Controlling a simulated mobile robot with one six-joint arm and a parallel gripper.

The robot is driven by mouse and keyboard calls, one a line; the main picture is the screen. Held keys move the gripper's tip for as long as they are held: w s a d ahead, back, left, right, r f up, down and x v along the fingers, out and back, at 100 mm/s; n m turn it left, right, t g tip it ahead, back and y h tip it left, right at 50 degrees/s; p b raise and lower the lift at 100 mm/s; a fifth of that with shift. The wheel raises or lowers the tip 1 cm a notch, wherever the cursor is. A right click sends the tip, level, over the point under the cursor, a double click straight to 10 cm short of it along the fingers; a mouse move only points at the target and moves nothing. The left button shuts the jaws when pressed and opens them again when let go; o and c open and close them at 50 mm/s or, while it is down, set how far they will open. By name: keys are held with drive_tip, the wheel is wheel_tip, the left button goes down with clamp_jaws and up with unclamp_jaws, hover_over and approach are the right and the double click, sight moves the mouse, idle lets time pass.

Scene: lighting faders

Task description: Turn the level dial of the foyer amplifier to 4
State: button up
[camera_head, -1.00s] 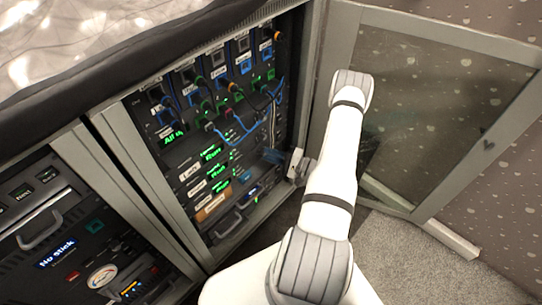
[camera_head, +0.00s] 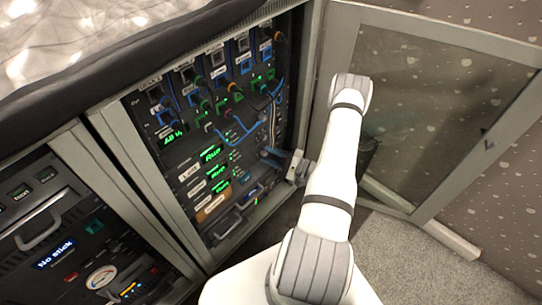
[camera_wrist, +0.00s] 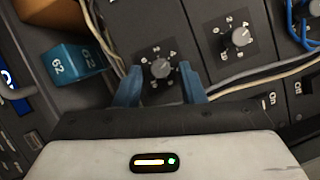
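In the wrist view a black dial (camera_wrist: 161,69) with a white pointer and a ring of numbers sits on a dark panel. A second, similar dial (camera_wrist: 240,38) is to its upper right. No name label is readable by either, so I cannot tell which is the foyer amplifier's. My gripper (camera_wrist: 159,82) is open, its two blue fingers apart, to the left and right of the nearer dial. I cannot tell whether they touch it. In the head view my gripper (camera_head: 274,155) is at the right side of the open rack, and the dials there are too small to make out.
Blue and pale cables (camera_head: 240,135) hang across the rack front, and pale cables (camera_wrist: 250,78) run past the dials. A blue block marked 62 (camera_wrist: 72,63) is left of the fingers. The rack's glass door (camera_head: 430,110) stands open at right.

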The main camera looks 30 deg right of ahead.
drive_tip(key=shift+o, duration=0.2)
drive_tip(key=p+v, duration=0.1)
drive_tip(key=v, duration=0.6)
drive_tip(key=shift+s+d, duration=0.25)
drive_tip(key=shift+s, duration=0.05)
drive_tip(key=shift+s, duration=0.1)
